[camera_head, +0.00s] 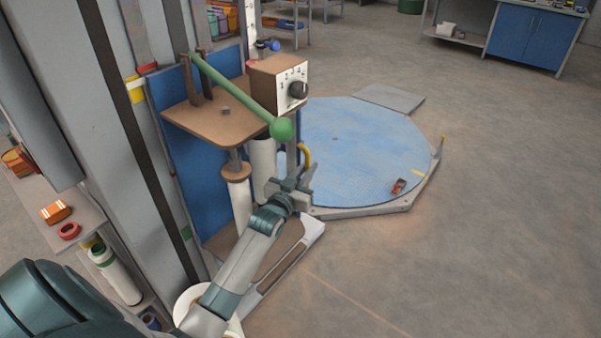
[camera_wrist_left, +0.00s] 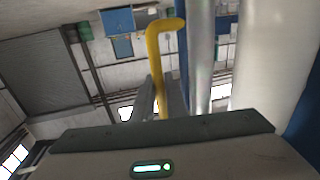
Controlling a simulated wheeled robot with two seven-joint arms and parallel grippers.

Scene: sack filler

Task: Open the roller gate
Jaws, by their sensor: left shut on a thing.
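A yellow bent handle (camera_head: 304,156) stands up beside the sack filler, just below the green ball of its lever. My left gripper (camera_head: 299,184) is shut on the handle's lower part. In the left wrist view, the yellow handle (camera_wrist_left: 155,48) rises from between the fingers of my left gripper (camera_wrist_left: 161,103), with its hooked top above them. The fingers hide the handle's lower end. I cannot tell how the handle joins the roller gate. My right gripper is not in view.
The filler's brown shelf (camera_head: 207,123) carries a dial box (camera_head: 277,82) and a green lever (camera_head: 235,90) close above my left gripper. A blue round platform (camera_head: 352,150) lies to the right, with a small red item (camera_head: 398,186) on it. Open floor lies at the right.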

